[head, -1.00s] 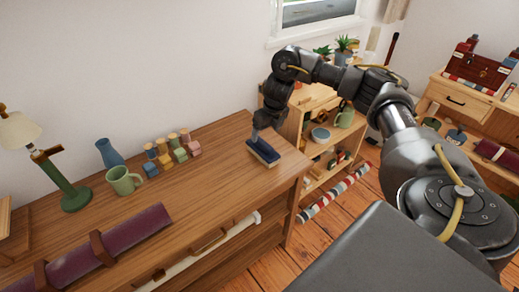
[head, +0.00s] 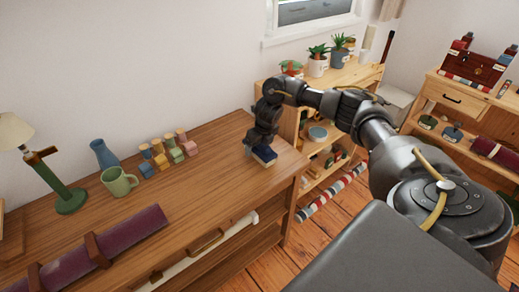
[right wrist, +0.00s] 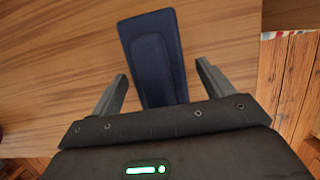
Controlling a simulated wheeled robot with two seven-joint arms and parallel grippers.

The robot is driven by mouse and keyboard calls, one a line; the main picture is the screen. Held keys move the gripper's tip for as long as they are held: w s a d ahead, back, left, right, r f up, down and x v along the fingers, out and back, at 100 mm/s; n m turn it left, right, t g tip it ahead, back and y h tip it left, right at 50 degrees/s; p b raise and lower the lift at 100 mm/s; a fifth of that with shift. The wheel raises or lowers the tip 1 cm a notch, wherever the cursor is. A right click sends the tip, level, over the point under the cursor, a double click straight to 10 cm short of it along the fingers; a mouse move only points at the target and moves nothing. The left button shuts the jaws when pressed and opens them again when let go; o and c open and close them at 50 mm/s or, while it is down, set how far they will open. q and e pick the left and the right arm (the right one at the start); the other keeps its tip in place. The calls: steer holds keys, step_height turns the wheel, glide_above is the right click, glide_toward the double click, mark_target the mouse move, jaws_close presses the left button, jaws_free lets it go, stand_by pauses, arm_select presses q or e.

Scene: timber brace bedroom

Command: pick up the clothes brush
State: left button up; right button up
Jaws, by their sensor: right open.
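The clothes brush (head: 263,156) has a dark blue top and lies on the wooden dresser top (head: 215,185) near its right end. In the right wrist view the brush (right wrist: 153,55) runs between the two fingers, its near end hidden by the gripper body. My right gripper (head: 253,147) is over the brush from above, partly hiding it. In the right wrist view my right gripper (right wrist: 160,82) is open, with one finger on each side of the brush and gaps on both sides. My left gripper is not in view.
Several small coloured blocks (head: 160,160), a green mug (head: 118,182), a blue vase (head: 106,154) and a green lamp (head: 68,198) stand left of the brush. A purple roll (head: 110,250) lies at the front left. The dresser's right edge is close to the brush.

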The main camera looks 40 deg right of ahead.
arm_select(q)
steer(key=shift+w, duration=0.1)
arm_select(e)
steer(key=c, duration=1.2)
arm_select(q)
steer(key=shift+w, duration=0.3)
arm_select(e)
steer(key=shift+c, duration=0.2)
steer(key=shift+r, duration=0.1)
